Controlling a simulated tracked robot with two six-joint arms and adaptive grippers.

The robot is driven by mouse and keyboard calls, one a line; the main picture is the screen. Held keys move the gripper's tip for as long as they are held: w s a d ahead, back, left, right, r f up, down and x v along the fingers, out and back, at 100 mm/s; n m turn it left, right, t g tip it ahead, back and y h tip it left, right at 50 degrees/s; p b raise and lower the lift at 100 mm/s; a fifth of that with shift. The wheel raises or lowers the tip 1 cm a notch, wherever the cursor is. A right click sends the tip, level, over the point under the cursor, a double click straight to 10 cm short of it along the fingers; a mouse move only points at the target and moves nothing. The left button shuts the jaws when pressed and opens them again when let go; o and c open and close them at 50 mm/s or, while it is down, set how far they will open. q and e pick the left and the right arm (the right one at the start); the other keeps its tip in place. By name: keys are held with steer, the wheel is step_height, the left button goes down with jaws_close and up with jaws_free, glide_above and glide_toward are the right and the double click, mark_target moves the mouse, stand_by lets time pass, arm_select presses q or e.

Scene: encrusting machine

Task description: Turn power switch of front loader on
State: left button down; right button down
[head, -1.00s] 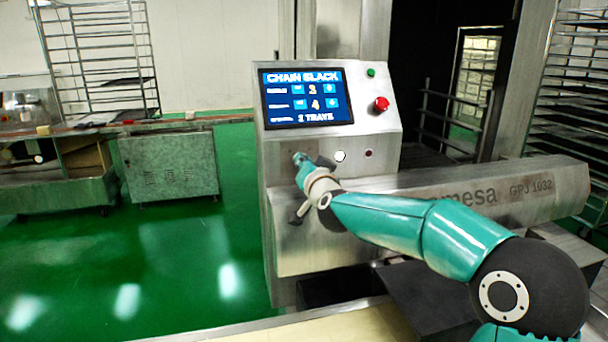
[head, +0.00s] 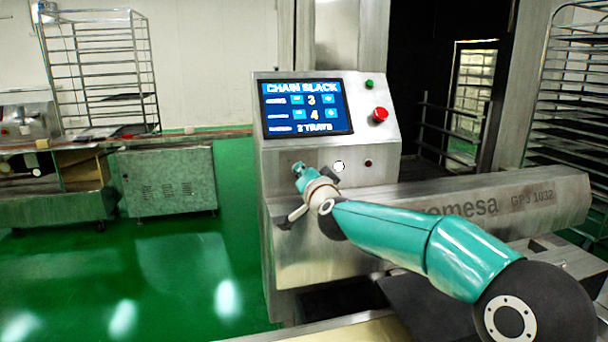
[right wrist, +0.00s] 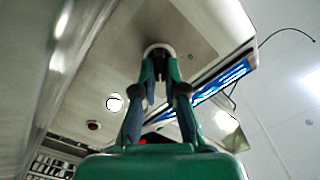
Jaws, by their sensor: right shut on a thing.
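The front loader (head: 278,150) is a steel machine with a sloped control panel. My right gripper (head: 300,170) is at the panel's lower left, below the screen. In the right wrist view, my right gripper (right wrist: 159,72) has its fingertips closed around a round, pale-rimmed switch knob (right wrist: 158,48) on the panel. In the head view the gripper hides this knob, and its setting cannot be read. My left gripper is not in view.
A lit screen (head: 305,107) reads "CHAIN SLACK". A green button (head: 369,84), a red emergency button (head: 380,115), a white round button (head: 339,166) and a small dark red one (head: 368,163) are on the panel. Racks stand behind. Green floor is clear at left.

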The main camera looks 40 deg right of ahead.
steer(key=c, duration=1.3)
jaws_free()
steer(key=shift+f, duration=0.2)
steer(key=shift+o, duration=0.3)
steer(key=shift+r, duration=0.1)
steer(key=v, duration=1.2)
